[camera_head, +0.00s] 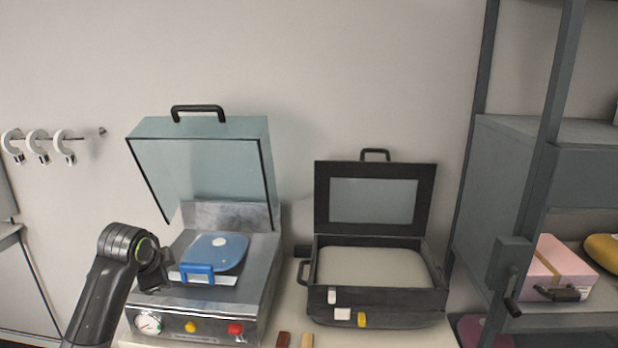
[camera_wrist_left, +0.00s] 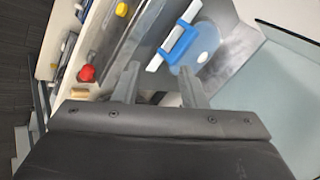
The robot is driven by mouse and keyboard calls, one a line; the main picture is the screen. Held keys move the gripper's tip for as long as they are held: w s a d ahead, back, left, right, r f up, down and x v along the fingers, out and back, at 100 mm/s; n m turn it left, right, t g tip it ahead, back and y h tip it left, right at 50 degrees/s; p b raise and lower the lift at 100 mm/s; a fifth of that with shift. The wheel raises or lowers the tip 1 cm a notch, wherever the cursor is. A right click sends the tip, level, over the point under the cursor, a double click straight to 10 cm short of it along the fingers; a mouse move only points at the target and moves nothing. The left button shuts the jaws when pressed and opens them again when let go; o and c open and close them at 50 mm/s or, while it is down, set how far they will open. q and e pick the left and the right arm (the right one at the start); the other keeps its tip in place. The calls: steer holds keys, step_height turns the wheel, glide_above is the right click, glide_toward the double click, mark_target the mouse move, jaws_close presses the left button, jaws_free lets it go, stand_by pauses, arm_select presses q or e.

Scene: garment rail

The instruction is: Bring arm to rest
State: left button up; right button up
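My left arm (camera_head: 103,283) comes up from the lower left in the head view. My left gripper (camera_head: 156,272) is at the left edge of a metal machine, left of a blue piece with a handle. In the left wrist view the two fingers of my left gripper (camera_wrist_left: 158,84) stand apart with nothing between them. Whether they touch the machine cannot be told. My right arm and right gripper are not in view.
The metal machine (camera_head: 180,327) has a raised clear lid (camera_head: 205,165) and holds the blue piece (camera_head: 217,252). A black case (camera_head: 375,310) with its lid up stands to its right. A grey shelf unit (camera_head: 505,170) is at far right. White hooks (camera_head: 38,146) hang on the left wall.

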arm_select(q)
steer(key=s+d+f+n+g, duration=0.15)
steer(key=s+f+n, duration=0.45)
steer(key=s+f, duration=1.4)
steer(key=s+f+n+g+y, duration=0.1)
steer(key=s+n, duration=0.3)
steer(key=s, duration=0.8)
steer(key=s+f+n+g, duration=0.2)
steer(key=s+n, duration=0.1)
steer(key=s, duration=0.9)
step_height(320, 180, down, 28)
steer(key=a+r+b, duration=0.1)
steer(key=b, duration=0.2)
steer(key=s+d+f+g+b, duration=0.1)
steer(key=s+f+g, duration=0.1)
steer(key=s+f, duration=1.3)
step_height(320, 180, down, 3)
steer(key=shift+h+b, duration=0.4)
